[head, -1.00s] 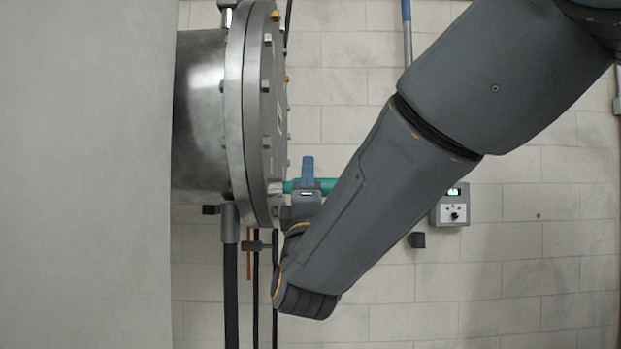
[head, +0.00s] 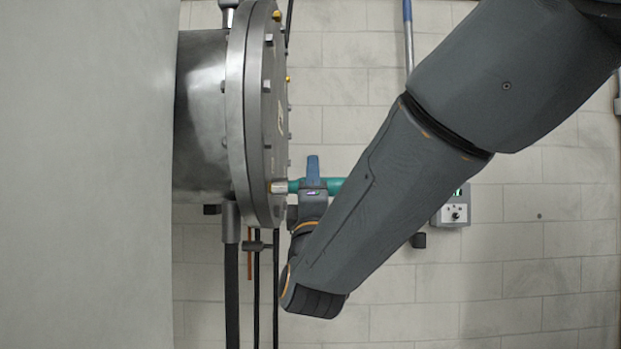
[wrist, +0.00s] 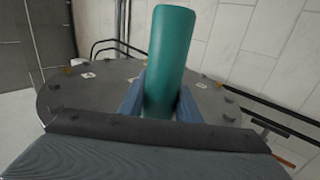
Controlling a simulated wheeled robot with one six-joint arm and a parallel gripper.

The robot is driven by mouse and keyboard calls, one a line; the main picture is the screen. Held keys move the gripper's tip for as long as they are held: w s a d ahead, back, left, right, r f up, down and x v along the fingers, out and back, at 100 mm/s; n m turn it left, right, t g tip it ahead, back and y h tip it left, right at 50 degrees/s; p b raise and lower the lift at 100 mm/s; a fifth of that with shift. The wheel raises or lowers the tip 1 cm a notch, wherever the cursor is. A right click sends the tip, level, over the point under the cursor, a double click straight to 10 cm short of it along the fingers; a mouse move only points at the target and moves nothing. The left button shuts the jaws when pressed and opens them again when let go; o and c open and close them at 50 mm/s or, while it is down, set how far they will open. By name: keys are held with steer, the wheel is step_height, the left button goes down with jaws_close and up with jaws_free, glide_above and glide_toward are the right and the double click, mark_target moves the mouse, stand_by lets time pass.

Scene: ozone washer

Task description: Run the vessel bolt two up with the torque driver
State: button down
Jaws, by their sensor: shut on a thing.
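The torque driver (head: 334,184) is a teal cylinder lying level, with a silver socket (head: 280,187) at its left end. My gripper (head: 313,184) is shut around its teal body, blue fingers on either side. The driver also fills the upper middle of the wrist view (wrist: 168,62), between the fingers (wrist: 160,103). The vessel (head: 200,115) is a steel drum with a round bolted lid (head: 268,135). No label shows which bolt is number two.
A grey control box (head: 455,208) with a lit green display hangs on the block wall, partly behind my arm. Dark pipes (head: 231,285) run down below the vessel. A pale panel (head: 85,175) fills the left side.

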steer(key=shift+s+d, duration=0.1)
steer(key=shift+d, duration=2.5)
